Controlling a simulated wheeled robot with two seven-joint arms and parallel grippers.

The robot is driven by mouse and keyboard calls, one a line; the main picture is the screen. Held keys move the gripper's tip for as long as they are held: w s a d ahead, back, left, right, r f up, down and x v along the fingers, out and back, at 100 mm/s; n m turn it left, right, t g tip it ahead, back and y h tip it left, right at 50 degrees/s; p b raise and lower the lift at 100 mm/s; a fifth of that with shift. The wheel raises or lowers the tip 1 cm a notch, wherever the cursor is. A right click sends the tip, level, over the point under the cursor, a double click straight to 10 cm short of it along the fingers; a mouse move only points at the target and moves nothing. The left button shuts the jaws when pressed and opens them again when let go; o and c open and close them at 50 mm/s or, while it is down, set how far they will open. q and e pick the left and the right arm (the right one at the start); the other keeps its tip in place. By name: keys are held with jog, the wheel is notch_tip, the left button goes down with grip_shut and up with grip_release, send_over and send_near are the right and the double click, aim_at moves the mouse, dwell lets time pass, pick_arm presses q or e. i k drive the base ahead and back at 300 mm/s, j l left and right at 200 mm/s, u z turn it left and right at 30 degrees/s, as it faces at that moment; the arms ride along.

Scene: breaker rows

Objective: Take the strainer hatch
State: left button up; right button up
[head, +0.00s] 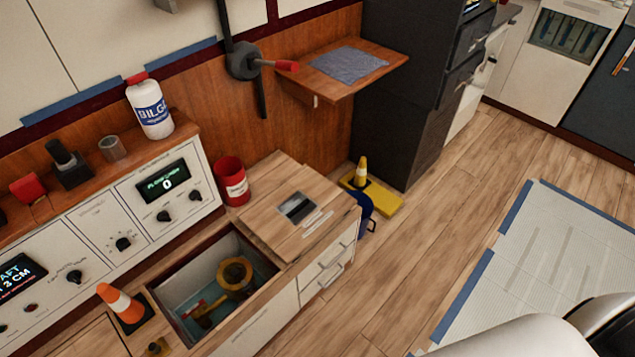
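An open rectangular well (165,309) in the wooden top at the lower left holds a yellow round strainer-like fitting (236,274) and a red-handled part (200,309). A wooden panel (268,222) with a dark and grey plate on it lies just right of the well, above white drawers. Another wooden panel (85,345) is cut off at the bottom left edge. I cannot tell for certain which panel is the strainer hatch. Neither of my grippers is in view. A white rounded part of mine shows at the lower right.
A red-tipped lever (285,66) juts from the wall beside a shelf (375,67). The middle floor is clear.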

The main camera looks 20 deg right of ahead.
aim_at(288, 217)
jog(key=z, duration=0.4)
jog(key=i+l+u, duration=0.45)
jog(key=l+u, duration=0.15)
jog(key=i+l+u, duration=0.15)
jog(key=l+u, duration=0.15)
jog(key=i+l+u, duration=0.1)
jog(key=l+u, duration=0.25)
jog(key=l, duration=0.15)
